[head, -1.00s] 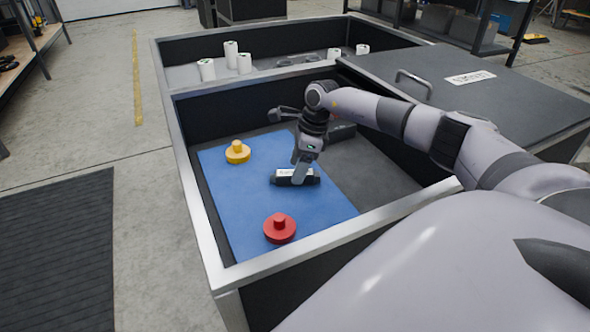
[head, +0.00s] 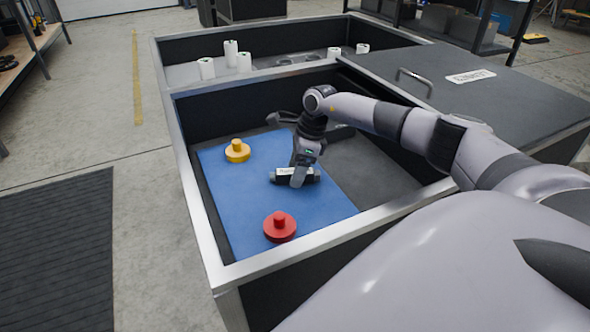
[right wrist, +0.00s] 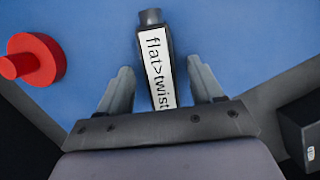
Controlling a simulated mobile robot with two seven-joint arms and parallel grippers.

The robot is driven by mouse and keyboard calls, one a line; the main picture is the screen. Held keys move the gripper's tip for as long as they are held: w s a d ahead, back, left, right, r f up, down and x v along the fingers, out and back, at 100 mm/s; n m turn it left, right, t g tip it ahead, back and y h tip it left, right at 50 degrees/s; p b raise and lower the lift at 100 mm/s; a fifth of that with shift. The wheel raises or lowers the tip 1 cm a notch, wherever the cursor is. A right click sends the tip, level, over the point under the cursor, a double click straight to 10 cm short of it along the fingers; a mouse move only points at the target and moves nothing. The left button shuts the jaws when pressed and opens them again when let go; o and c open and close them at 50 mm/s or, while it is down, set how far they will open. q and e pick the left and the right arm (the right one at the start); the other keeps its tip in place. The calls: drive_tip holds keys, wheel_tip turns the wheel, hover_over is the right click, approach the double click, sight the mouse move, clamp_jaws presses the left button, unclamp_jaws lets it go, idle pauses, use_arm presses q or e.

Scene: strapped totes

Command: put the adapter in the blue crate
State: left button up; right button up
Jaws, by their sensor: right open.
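The adapter, a dark rod with a white label reading "flat>twist", lies on the blue mat; it shows in the head view (head: 281,178) and in the right wrist view (right wrist: 156,65). My right gripper (head: 298,183) is low over it. In the right wrist view the gripper (right wrist: 159,66) is open, with one finger on each side of the adapter and gaps between. In the head view the fingers hide part of the adapter. My left gripper is not in view. I cannot make out a blue crate; the blue mat (head: 235,205) lines part of an open compartment.
A red knobbed disc (head: 280,229) and a yellow one (head: 237,152) are on the mat. A dark box (right wrist: 303,130) lies right of the mat. Metal-rimmed walls (head: 205,235) enclose the compartment. A grey lid with a handle (head: 413,80) is at right, white rolls (head: 231,53) behind.

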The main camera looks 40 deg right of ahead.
clamp_jaws()
drive_tip(key=shift+r, duration=0.1)
